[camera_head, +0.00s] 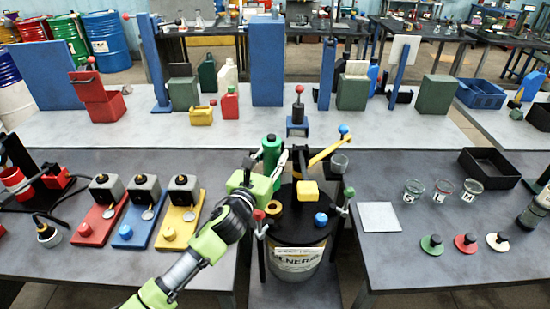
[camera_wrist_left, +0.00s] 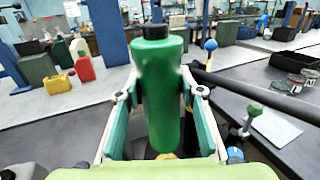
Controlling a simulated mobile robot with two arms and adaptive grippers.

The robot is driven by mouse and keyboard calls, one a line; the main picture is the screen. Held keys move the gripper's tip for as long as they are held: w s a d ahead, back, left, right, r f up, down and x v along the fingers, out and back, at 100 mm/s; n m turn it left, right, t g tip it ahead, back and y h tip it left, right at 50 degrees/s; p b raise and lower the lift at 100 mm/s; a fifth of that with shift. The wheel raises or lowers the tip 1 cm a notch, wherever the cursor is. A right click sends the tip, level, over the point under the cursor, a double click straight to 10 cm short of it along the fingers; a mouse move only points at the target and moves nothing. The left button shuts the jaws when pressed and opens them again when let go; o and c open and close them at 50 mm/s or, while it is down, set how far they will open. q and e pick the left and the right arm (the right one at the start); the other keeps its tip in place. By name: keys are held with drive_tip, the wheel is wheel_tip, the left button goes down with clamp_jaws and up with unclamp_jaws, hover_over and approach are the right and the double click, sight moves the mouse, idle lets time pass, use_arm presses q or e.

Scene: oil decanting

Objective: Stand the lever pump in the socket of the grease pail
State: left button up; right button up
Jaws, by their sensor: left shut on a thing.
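My left gripper (camera_head: 262,182) is shut around a green upright cylinder with a dark cap, which I take for the lever pump (camera_head: 271,155). In the left wrist view the green cylinder (camera_wrist_left: 160,95) stands between both fingers, and its lower end is partly hidden. The grease pail (camera_head: 297,262) stands below and just right of the gripper. Its black lid carries a brass-coloured ring (camera_head: 275,208), perhaps the socket, a yellow block (camera_head: 307,190) and a blue knob (camera_head: 321,219). I cannot tell whether the cylinder touches the lid. The right gripper's fingers do not show.
A yellow lever (camera_head: 325,152) with a blue ball rises behind the pail beside a clear cup (camera_head: 339,163). Clamps with red and green knobs flank the pail. Coloured stands (camera_head: 137,222) fill the left table. Glass cups (camera_head: 442,190) and a black tray (camera_head: 489,168) stand right.

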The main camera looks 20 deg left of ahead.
use_arm(q)
drive_tip(key=shift+w+f, duration=0.15)
drive_tip(key=shift+f, duration=0.15)
drive_tip(key=shift+f+b, duration=0.3)
drive_tip(key=shift+b, duration=0.15)
wheel_tip(320, 180, down, 3)
drive_tip(key=b, duration=0.3)
drive_tip(key=shift+f+b, duration=0.95)
drive_tip(key=shift+f, duration=0.15)
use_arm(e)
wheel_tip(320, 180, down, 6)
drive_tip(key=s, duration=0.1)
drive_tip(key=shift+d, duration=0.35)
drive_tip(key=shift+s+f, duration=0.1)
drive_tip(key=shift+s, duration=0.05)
use_arm(q)
drive_tip(key=shift+p, duration=0.45)
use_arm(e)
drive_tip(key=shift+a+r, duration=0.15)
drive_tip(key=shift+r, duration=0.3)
use_arm(q)
drive_tip(key=shift+f+b, duration=0.85)
drive_tip(key=shift+f, duration=0.2)
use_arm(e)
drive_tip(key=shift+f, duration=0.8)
